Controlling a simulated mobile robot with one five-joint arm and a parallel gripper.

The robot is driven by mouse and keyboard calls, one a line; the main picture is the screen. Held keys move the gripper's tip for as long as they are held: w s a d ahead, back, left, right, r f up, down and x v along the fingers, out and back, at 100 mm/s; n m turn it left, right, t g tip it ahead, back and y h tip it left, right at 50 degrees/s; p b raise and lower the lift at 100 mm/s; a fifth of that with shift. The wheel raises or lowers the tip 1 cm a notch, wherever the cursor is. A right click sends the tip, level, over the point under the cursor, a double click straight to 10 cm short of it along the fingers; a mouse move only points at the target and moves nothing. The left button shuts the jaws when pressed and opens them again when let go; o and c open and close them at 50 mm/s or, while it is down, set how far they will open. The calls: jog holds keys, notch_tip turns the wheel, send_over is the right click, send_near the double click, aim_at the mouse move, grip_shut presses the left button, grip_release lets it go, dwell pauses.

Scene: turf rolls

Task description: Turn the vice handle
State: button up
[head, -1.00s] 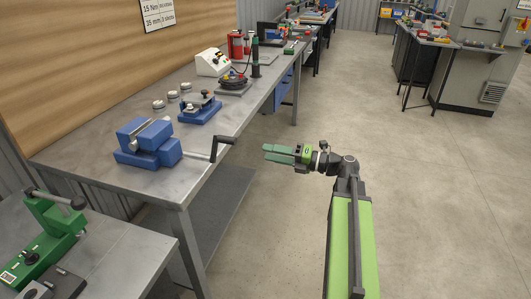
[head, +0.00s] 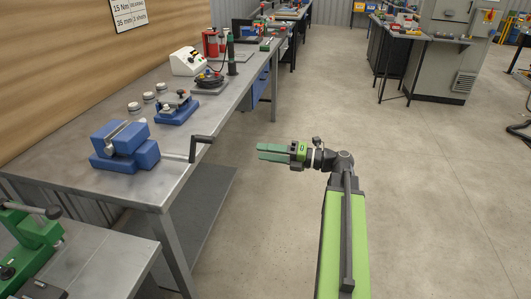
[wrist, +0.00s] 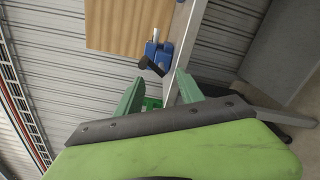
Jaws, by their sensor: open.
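The blue vice (head: 125,147) stands on the metal workbench near its front corner, in the head view.
The workbench (head: 75,175) also bears a blue fixture (head: 174,109), a white box (head: 188,62) and a black coil. A green press (head: 30,240) stands on a lower table at the front left. The floor right of the bench is clear.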

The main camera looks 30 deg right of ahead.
jog(key=v, duration=1.7)
jog(key=shift+s, duration=0.2)
jog(key=shift+d+f, duration=0.1)
jog(key=shift+d, duration=0.05)
